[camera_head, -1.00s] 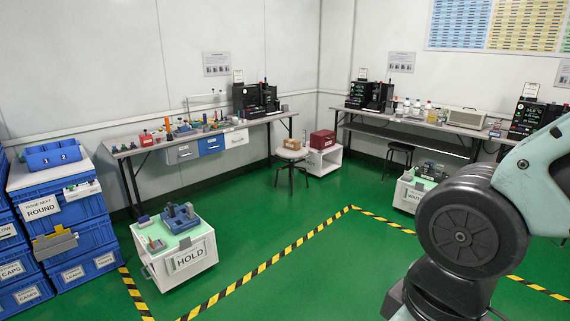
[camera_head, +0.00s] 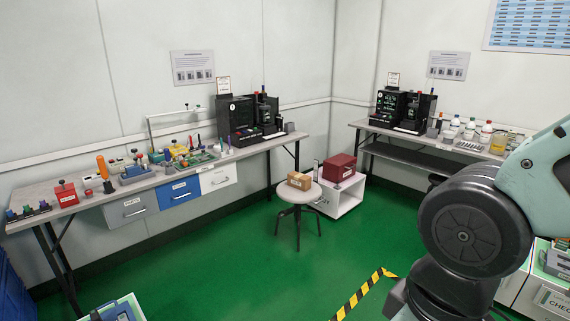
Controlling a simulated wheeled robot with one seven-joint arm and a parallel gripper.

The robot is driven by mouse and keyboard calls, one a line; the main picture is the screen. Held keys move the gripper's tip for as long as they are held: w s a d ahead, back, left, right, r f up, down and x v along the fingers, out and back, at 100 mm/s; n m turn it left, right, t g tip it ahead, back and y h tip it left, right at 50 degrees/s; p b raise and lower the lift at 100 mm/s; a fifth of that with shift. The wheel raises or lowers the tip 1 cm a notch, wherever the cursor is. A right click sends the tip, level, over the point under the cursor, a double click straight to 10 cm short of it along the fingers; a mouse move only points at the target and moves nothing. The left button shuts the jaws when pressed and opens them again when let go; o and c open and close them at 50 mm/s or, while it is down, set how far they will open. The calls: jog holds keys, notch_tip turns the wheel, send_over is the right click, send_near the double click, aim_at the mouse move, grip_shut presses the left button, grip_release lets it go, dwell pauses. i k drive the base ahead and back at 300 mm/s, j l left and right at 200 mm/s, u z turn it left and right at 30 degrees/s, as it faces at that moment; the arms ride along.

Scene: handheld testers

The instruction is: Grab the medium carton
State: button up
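A small brown cardboard carton (camera_head: 300,181) with a pale label sits on the round grey seat of a stool (camera_head: 299,195), near the room's back corner. It is the only carton I make out now, and I cannot tell its size class from this view. My gripper is out of the picture; only dark and pale green links of my arm show at the right. Nothing touches the carton but the stool seat.
A white cart (camera_head: 341,197) with a red box (camera_head: 340,167) stands just behind the stool. A long workbench (camera_head: 110,195) with tools runs along the left wall, another (camera_head: 409,139) at the back right. Green floor (camera_head: 220,270) lies clear before the stool.

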aim_at(299, 180)
jog(key=i+j, duration=0.1)
jog(key=i, duration=0.65)
jog(key=i+z, duration=0.15)
jog(key=i, duration=0.55)
jog(key=i+j, duration=0.2)
jog(key=i, duration=0.55)
jog(key=i+j+z, duration=0.8)
jog(key=i+j, duration=0.15)
jog(key=i+j+z, duration=0.4)
jog(key=j, duration=0.3)
jog(key=j+z, duration=0.15)
jog(key=j, duration=1.15)
